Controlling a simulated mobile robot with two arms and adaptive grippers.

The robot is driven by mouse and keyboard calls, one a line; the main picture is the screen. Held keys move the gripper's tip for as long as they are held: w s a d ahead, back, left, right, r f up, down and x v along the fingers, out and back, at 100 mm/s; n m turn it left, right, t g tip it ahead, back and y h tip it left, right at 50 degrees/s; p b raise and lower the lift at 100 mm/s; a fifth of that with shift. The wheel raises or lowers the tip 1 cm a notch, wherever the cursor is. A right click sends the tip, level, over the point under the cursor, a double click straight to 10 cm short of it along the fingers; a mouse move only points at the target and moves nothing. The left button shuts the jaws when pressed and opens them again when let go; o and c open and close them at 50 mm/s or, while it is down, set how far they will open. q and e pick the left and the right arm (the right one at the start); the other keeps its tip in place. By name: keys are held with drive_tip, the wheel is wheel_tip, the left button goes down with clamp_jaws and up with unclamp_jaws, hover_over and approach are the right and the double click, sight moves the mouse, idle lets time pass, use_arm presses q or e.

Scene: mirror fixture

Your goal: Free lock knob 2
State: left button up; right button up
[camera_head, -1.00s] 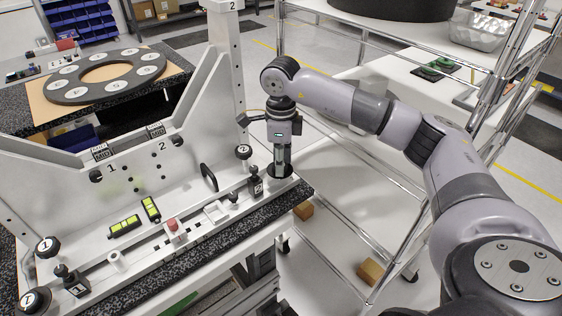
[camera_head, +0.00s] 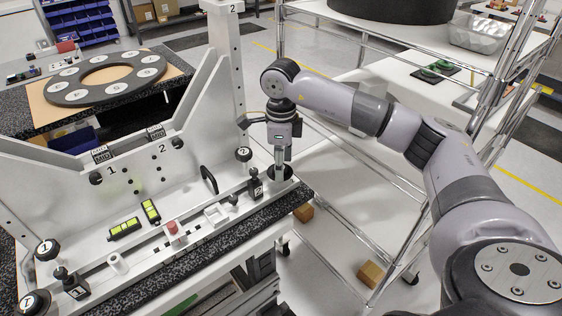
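A round black knob marked 2 (camera_head: 243,153) stands at the right end of the white fixture (camera_head: 215,110). Another round black knob (camera_head: 280,173) sits at the fixture's right front corner, its top partly hidden by my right gripper. I cannot tell from the labels which of these is the lock knob. My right gripper (camera_head: 279,164) points straight down over the corner knob, its fingertips at or just above it. Whether the fingers are closed on it is too small to tell. A black clamp labelled 2 (camera_head: 255,185) stands just left of it. My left gripper is not in view.
Two knobs marked 1 (camera_head: 46,249) (camera_head: 33,302) are at the fixture's left end. A wire-framed cart (camera_head: 350,200) stands close on the right, under my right arm.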

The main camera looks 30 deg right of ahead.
wheel_tip(320, 180, up, 12)
idle(0.5)
idle(0.4)
